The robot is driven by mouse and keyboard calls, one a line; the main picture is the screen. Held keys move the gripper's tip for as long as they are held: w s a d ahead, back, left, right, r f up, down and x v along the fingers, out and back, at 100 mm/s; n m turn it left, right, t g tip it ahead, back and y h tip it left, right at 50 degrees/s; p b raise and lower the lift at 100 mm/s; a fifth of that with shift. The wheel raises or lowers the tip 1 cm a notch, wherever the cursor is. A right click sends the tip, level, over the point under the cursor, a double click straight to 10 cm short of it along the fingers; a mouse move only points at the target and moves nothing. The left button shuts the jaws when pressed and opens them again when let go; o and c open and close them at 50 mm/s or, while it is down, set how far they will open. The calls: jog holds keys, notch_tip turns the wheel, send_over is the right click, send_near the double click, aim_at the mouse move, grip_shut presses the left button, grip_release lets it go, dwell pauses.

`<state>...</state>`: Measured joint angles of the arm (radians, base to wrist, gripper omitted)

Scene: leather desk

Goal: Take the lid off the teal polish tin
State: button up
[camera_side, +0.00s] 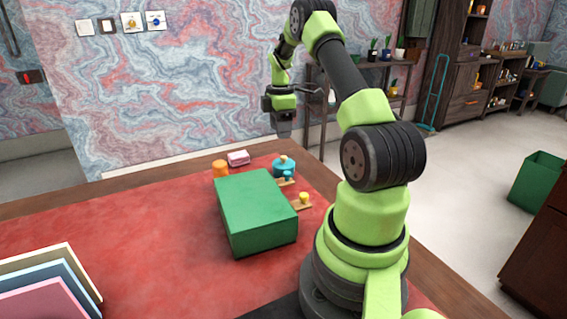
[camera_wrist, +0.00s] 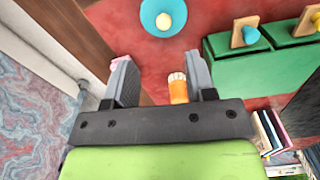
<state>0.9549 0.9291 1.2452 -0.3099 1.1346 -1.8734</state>
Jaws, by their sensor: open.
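The teal polish tin (camera_side: 283,170) stands on the red desk top near the far edge, just behind the green box. It has a cream knob on top, and its lid looks seated. In the wrist view the tin (camera_wrist: 150,27) shows from above as a teal disc, beyond the fingertips near the top edge. My gripper (camera_side: 284,129) hangs above the desk's far edge, well above the tin and apart from it. In the wrist view my gripper (camera_wrist: 159,62) has its two fingers spread wide with nothing held between them.
A green box (camera_side: 256,200) stands close in front of the tin, with wooden pieces bearing yellow and teal knobs at its right. An orange ridged-top container (camera_side: 221,169) and a pink-white block (camera_side: 238,158) sit left of the tin. Upright books (camera_side: 45,280) stand front left.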

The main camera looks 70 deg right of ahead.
aim_at(284, 156)
notch_tip(284, 156, down, 3)
jog(key=shift+f, duration=0.15)
jog(key=f, duration=0.2)
jog(key=s+f, duration=0.1)
jog(key=f, duration=0.1)
jog(key=shift+a+f, duration=0.1)
jog(key=shift+f, duration=0.55)
grip_shut()
